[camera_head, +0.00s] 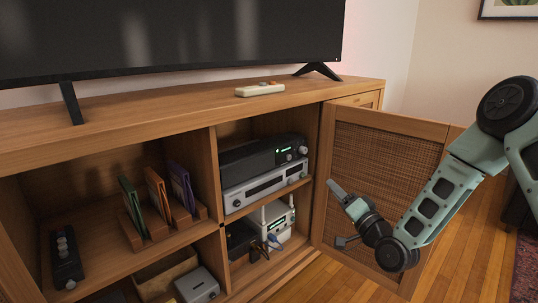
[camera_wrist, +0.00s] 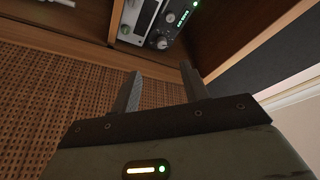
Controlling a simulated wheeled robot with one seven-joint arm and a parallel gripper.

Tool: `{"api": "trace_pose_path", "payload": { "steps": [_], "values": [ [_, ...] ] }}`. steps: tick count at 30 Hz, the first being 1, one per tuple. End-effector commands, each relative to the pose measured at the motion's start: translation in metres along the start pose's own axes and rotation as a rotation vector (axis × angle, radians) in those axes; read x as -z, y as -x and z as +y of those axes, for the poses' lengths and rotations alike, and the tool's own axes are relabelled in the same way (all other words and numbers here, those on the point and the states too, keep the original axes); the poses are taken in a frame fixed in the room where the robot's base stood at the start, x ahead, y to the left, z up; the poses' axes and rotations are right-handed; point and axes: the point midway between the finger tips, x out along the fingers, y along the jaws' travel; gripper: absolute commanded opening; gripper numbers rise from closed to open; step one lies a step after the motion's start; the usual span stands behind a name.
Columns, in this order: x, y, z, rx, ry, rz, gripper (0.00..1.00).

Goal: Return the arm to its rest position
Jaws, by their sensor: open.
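My arm reaches in from the right in the head view, with my gripper (camera_head: 340,215) in front of the open cabinet door. In the wrist view my gripper (camera_wrist: 165,88) shows two dark fingers spread apart with nothing between them. The door (camera_head: 386,160) has a woven cane panel and stands swung out to the right; its weave (camera_wrist: 50,95) fills the left of the wrist view. Whether my gripper touches the door cannot be told.
The wooden cabinet (camera_head: 110,125) holds stacked audio units (camera_head: 265,170), a white router (camera_head: 275,222) with cables, and upright coloured folders (camera_head: 157,193). A TV (camera_head: 170,35) and a remote (camera_head: 260,89) are on top. Wooden floor (camera_head: 470,230) is open at right, beside a rug (camera_head: 528,270).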

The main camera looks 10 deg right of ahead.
Motion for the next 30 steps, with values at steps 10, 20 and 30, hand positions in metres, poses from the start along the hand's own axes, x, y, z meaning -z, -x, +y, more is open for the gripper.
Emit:
{"api": "trace_pose_path", "payload": {
  "steps": [10,20,30],
  "values": [
    [-0.094,0.002,-0.08,-0.176,0.342,-0.585,0.45],
    [-0.134,0.105,-0.157,-0.363,0.668,-1.143,0.45],
    [-0.117,0.24,-0.229,-0.472,0.829,-1.595,0.45]
  ]
}}
